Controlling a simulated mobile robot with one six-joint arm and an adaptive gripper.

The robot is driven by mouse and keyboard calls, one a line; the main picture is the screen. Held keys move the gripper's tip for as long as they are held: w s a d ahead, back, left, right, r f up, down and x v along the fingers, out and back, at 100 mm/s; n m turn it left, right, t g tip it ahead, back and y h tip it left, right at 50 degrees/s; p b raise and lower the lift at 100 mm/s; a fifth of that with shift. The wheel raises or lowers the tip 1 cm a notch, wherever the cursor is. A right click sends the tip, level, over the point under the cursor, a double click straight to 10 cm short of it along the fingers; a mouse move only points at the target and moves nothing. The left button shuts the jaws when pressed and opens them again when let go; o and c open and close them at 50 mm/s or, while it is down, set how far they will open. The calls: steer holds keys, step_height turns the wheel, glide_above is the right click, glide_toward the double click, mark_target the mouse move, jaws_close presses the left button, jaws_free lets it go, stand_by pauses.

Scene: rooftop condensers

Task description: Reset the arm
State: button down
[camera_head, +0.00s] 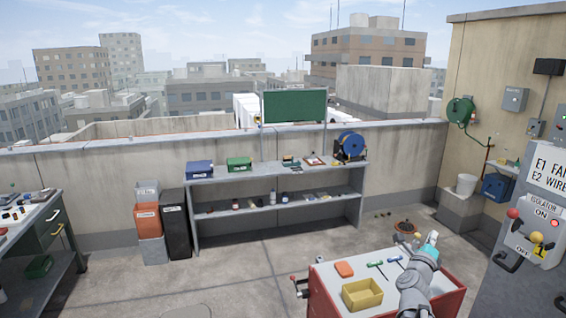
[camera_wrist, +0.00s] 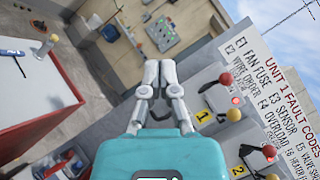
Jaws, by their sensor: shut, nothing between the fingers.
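My gripper (camera_head: 433,238) is raised above the right part of the red cart (camera_head: 440,301) in the head view. Its teal body sits at the end of my grey arm. In the wrist view my gripper (camera_wrist: 159,68) has its two pale fingers together with nothing between them. The grey isolator cabinet (camera_head: 500,285) stands to the right of my gripper, apart from it. In the wrist view the cabinet's fault code sign (camera_wrist: 262,85) appears tilted, beside red and yellow knobs.
On the cart are a yellow bin (camera_head: 362,295), an orange box (camera_head: 344,269) and green and blue tools. A shelf bench (camera_head: 275,172) stands by the parapet. A dark workbench (camera_head: 50,240) is at left. The middle floor is clear.

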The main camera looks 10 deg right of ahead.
steer(key=w+a+f+n+y+b, duration=0.2)
steer(key=w+a+f+n+y, duration=0.3)
steer(key=a+f+n+y, duration=0.45)
steer(key=w+a+f+n+y+b, duration=0.2)
steer(key=w+a+f+n+y, duration=0.4)
steer(key=a+n, duration=0.6)
steer(key=s+a+f+n+g+y+b, duration=0.2)
steer(key=s+a+f+n+g, duration=0.45)
steer(key=a+f, duration=0.55)
steer(key=s+a+f+n+g+h+b, duration=0.1)
steer(key=s+a+f+n+g, duration=0.1)
steer(key=s, duration=0.3)
steer(key=s+a+f+n+g+h+b, duration=0.1)
steer(key=s+a+f+n+g, duration=0.1)
steer(key=s+g, duration=0.3)
steer(key=shift+s+a+f+n+b, duration=0.35)
steer(key=shift+a+n, duration=0.25)
steer(key=shift+n, duration=0.3)
steer(key=shift+w+g, duration=0.1)
steer(key=shift+g, duration=0.15)
